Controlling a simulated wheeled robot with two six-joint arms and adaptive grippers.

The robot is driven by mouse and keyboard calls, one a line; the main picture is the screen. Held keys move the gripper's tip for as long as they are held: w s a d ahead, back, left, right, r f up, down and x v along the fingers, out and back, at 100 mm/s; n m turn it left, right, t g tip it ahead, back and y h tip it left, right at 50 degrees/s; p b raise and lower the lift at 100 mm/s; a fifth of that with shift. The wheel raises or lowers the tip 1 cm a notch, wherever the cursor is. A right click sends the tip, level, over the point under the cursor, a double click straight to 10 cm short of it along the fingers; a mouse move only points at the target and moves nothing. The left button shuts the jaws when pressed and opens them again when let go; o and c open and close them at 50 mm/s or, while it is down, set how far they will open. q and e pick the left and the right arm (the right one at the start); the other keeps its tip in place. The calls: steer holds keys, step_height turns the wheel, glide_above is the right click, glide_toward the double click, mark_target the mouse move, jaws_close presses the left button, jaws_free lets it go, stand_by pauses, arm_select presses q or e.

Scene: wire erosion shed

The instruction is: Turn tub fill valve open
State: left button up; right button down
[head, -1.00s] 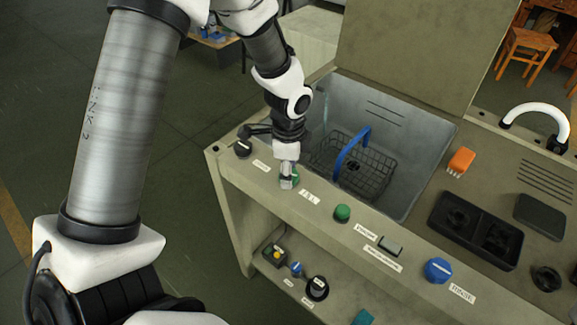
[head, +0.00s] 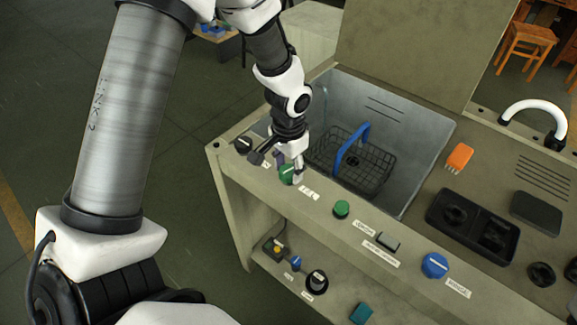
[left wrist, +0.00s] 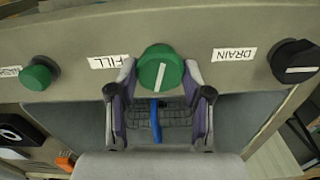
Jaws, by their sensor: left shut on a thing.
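The fill valve is a round green knob (head: 286,175) on the front ledge of the tub cabinet. It also shows in the left wrist view (left wrist: 160,69), with a white line running nearly up and down, slightly tilted. The FILL label (left wrist: 108,62) is left of it there. My left gripper (head: 290,169) is shut on this knob, one finger on each side. The tub (head: 408,135) behind it holds a black wire basket (head: 373,174) with a blue handle. My right gripper is not in view.
Another green knob (head: 341,208) is on the other side. Farther right are a grey switch (head: 388,241) and a blue knob (head: 435,265). A lower shelf holds more controls.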

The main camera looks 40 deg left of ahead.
mark_target(288, 170)
arm_select(q)
steer(key=shift+s+f+n, duration=0.15)
steer(key=shift+n, duration=1.35)
steer(key=o, duration=1.1)
steer(key=shift+o, duration=0.2)
steer(key=shift+w+r, duration=0.2)
steer(key=shift+r, duration=0.35)
step_height(288, 170, up, 11)
